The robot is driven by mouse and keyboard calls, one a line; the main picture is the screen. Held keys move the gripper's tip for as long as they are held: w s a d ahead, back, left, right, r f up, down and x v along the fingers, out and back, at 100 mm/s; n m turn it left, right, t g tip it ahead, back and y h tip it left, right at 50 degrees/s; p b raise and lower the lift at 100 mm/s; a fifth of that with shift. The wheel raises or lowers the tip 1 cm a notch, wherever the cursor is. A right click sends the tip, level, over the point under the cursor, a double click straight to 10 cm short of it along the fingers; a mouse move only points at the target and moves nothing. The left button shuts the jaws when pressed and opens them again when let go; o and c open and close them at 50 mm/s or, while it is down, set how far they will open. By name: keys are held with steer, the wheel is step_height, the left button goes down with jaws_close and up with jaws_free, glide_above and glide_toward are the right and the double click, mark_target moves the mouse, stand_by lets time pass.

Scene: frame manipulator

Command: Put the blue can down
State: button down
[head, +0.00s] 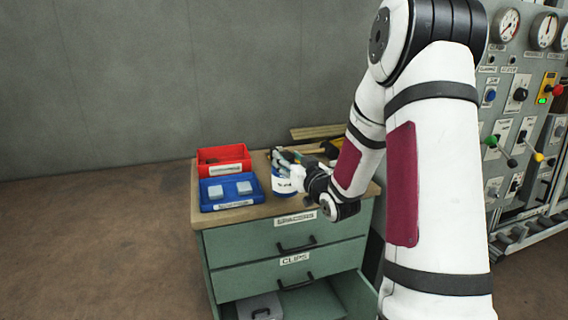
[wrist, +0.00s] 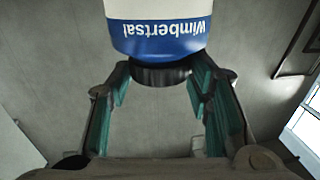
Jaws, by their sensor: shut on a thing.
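The blue can is blue and white, with a dark ring or cap and the word "Wimbertsal" on its label. It shows in the head view (head: 284,186) over the right part of the cabinet top (head: 243,212). In the wrist view the can (wrist: 157,38) appears upside down at the top of the picture. My gripper (wrist: 162,78) has its two green-padded fingers closed on the dark part of the can. In the head view my gripper (head: 300,170) comes to the can from the right. I cannot tell whether the can's base touches the cabinet top.
A blue tray (head: 232,204) with two pale blocks lies left of the can. A red bin (head: 223,170) is behind it. Tools, including a yellow-and-black one (head: 328,149), lie behind the can. A lower drawer (head: 300,303) is open. A control panel (head: 530,100) stands at right.

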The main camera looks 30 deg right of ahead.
steer(key=w+d+f, duration=0.3)
steer(key=w+f, duration=0.1)
steer(key=w, duration=0.3)
steer(key=shift+d+b, duration=0.15)
steer(key=shift+b, duration=0.2)
steer(key=shift+f, duration=0.15)
steer(key=shift+f, duration=0.15)
steer(key=c, duration=0.8)
jaws_free()
